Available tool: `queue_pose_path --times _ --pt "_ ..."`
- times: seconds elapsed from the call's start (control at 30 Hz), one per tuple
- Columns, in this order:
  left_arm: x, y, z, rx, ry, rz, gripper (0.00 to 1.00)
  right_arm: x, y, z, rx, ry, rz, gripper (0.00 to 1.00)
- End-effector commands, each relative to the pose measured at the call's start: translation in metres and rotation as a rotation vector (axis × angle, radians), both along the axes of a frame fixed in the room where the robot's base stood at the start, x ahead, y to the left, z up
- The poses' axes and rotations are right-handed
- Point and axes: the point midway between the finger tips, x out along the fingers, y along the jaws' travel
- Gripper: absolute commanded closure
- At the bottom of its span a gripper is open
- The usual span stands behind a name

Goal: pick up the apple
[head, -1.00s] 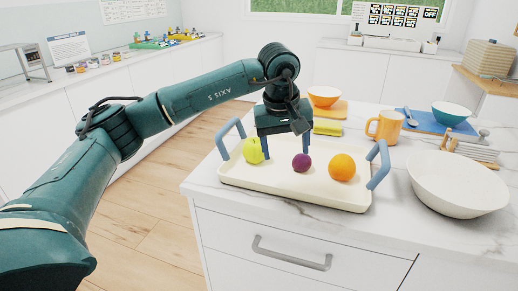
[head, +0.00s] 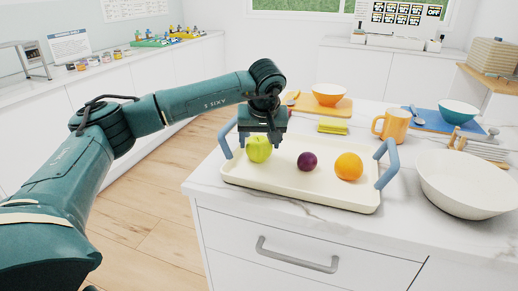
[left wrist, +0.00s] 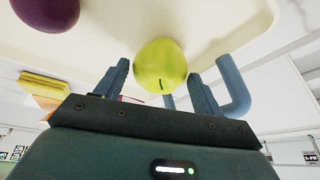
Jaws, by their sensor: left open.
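A yellow-green apple (head: 259,149) sits at the left end of a cream tray (head: 300,187) with blue handles. My left gripper (head: 262,142) is above and just behind the apple in the head view. In the left wrist view the apple (left wrist: 161,65) shows ahead of the gap between the two open fingers of the gripper (left wrist: 162,78). The fingers stand apart with nothing held between them. In the head view the fingertips are partly hidden behind the apple. My right gripper is not seen.
A purple plum-like fruit (head: 307,161) and an orange (head: 349,166) lie on the tray to the right of the apple. The tray's left handle (head: 226,139) rises close to the gripper. A white bowl (head: 467,185) and an orange mug (head: 391,125) stand to the right.

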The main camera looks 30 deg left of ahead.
Motion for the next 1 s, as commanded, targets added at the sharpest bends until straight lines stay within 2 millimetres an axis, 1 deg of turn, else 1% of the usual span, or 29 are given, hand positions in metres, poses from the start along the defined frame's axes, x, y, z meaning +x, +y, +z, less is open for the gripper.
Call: queue_pose_path --times 0.03,0.1,0.2,0.47,0.87,1.0 --pt "0.001 0.002 -0.009 0.001 0.004 0.001 0.32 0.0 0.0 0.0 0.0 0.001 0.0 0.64" --pt "0.004 0.004 -0.019 0.0 0.003 0.001 0.32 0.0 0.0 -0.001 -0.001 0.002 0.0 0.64" --pt "0.007 0.007 -0.027 0.0 0.001 0.0 0.32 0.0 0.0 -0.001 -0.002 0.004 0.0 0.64" --pt "0.008 0.007 -0.03 0.0 0.0 0.0 0.32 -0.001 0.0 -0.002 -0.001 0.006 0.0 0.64" --pt "0.008 0.007 -0.029 -0.001 -0.001 0.0 0.64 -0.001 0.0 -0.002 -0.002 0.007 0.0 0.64" --pt "0.008 0.007 -0.029 0.0 -0.001 0.0 0.64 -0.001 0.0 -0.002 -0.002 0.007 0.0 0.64"
